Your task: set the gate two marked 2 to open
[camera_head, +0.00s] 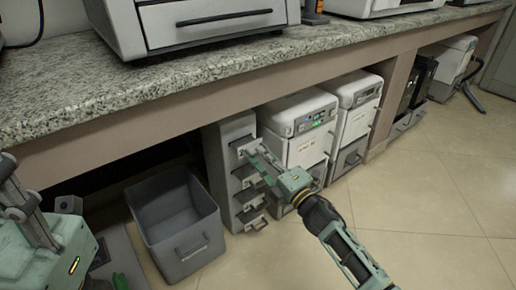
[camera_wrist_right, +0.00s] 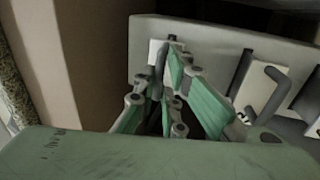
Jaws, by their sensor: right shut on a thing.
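A narrow grey rack (camera_head: 213,172) stands on the floor under the counter, with several dark handles in a column on its front. The top gate (camera_head: 240,147) has a pale plate with a mark that looks like a 2. My right gripper (camera_head: 256,156) reaches this top gate and is shut on its dark handle (camera_wrist_right: 158,57), which shows between the fingers in the right wrist view. The fingers partly hide the handle and plate, so its exact setting is unclear. Part of my left gripper (camera_head: 22,198) shows at the left edge; its fingertips are not clear.
A grey open bin (camera_head: 180,225) stands left of the rack. White machines (camera_head: 300,125) stand close on its right. The granite counter (camera_head: 190,85) overhangs above. In the right wrist view, a neighbouring handle (camera_wrist_right: 262,92) sits beside the held one. The floor in front is clear.

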